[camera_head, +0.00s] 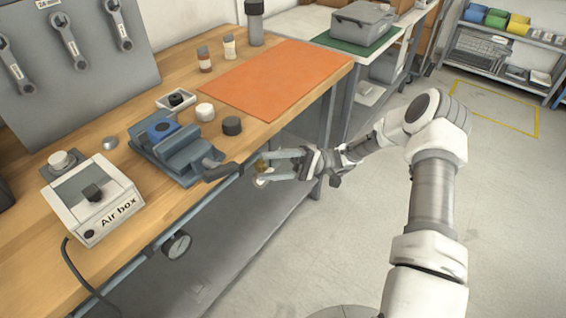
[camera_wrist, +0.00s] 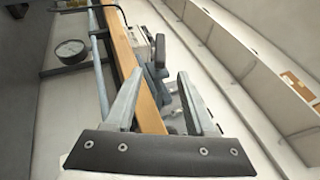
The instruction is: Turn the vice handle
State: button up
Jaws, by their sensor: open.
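The blue-grey vice (camera_head: 178,150) is mounted near the front edge of the wooden bench (camera_head: 150,215). Its dark handle (camera_head: 222,172) sticks out to the right over the edge. My gripper (camera_head: 266,168) is open, to the right of the handle and apart from it, beyond the bench's front edge. In the wrist view, my two fingers (camera_wrist: 162,74) are spread with nothing held between them. The vice (camera_wrist: 157,84) shows beyond and between the fingers, partly hidden by them. A dark curved piece (camera_wrist: 160,48), apparently the handle, rises above it.
The Air box (camera_head: 92,198) stands left of the vice. A black knob (camera_head: 232,126) and a white knob (camera_head: 205,112) sit behind it near an orange mat (camera_head: 275,78). A pressure gauge (camera_head: 177,246) hangs below the bench edge. The floor to the right is open.

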jog(key=shift+v, duration=1.65)
jog(key=s+r+t+h, duration=0.3)
jog(key=s+r+h, duration=0.55)
jog(key=h, duration=0.35)
jog(key=s+d+r+m+t+h, duration=0.3)
jog(key=s+d+r+t+h, duration=0.6)
jog(key=s+t, duration=0.3)
notch_tip(320, 180, up, 15)
jog(key=d+p, duration=0.1)
jog(key=p, duration=1.4)
jog(key=shift+r+y, duration=0.2)
jog(key=shift+y, duration=0.1)
jog(key=shift+w, duration=0.1)
